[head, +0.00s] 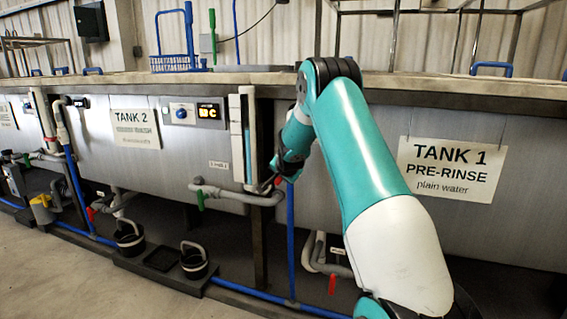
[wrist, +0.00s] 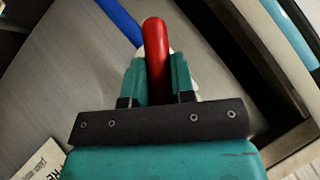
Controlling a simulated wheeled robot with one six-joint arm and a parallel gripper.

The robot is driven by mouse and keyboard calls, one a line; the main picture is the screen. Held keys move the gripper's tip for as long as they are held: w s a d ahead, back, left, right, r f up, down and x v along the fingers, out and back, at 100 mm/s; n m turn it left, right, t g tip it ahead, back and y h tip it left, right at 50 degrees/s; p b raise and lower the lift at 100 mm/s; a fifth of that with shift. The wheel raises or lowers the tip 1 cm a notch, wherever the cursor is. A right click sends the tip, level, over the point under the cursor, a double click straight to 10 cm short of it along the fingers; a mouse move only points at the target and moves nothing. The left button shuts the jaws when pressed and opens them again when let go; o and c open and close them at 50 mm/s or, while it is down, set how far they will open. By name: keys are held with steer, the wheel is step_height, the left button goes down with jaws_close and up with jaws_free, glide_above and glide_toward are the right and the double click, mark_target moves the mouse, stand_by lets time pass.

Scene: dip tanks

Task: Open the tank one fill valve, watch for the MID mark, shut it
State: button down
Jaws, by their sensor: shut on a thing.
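The tank one sign (head: 451,168) reads "TANK 1 PRE-RINSE plain water" on the grey tank wall. My gripper (head: 280,176) is at the left of that sign, by the upright blue pipe (head: 291,240). In the wrist view my gripper (wrist: 158,72) is shut on a red valve lever (wrist: 155,38), one finger on each side. The blue pipe (wrist: 120,18) runs off beyond the lever. The valve body is mostly hidden behind the fingers. An upright level tube (head: 249,135) stands left of my gripper; its marks are too small to read.
A grey pipe with a green lever (head: 200,199) runs just left of my gripper. A lower red lever (head: 332,285) hangs beneath tank one. Black buckets (head: 194,262) stand on a floor tray. The tank two sign (head: 135,128) is further left. The floor at lower left is clear.

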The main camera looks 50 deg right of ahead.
steer(key=g+p, duration=0.1)
steer(key=n+g+h+p, duration=0.1)
steer(key=p, duration=0.1)
steer(key=shift+w+a+r+n+g, duration=0.1)
steer(key=shift+w+r+n+g, duration=0.1)
steer(key=shift+n+g, duration=0.1)
steer(key=shift+f+n+g+h+p, duration=0.15)
steer(key=shift+n+g+h+p, duration=0.25)
steer(key=shift+g+p, duration=0.65)
steer(key=c, duration=1)
jaws_free()
steer(key=shift+f, duration=0.1)
steer(key=shift+o, duration=0.2)
steer(key=p+v, duration=0.1)
steer(key=v, duration=1.6)
steer(key=shift+r, duration=0.25)
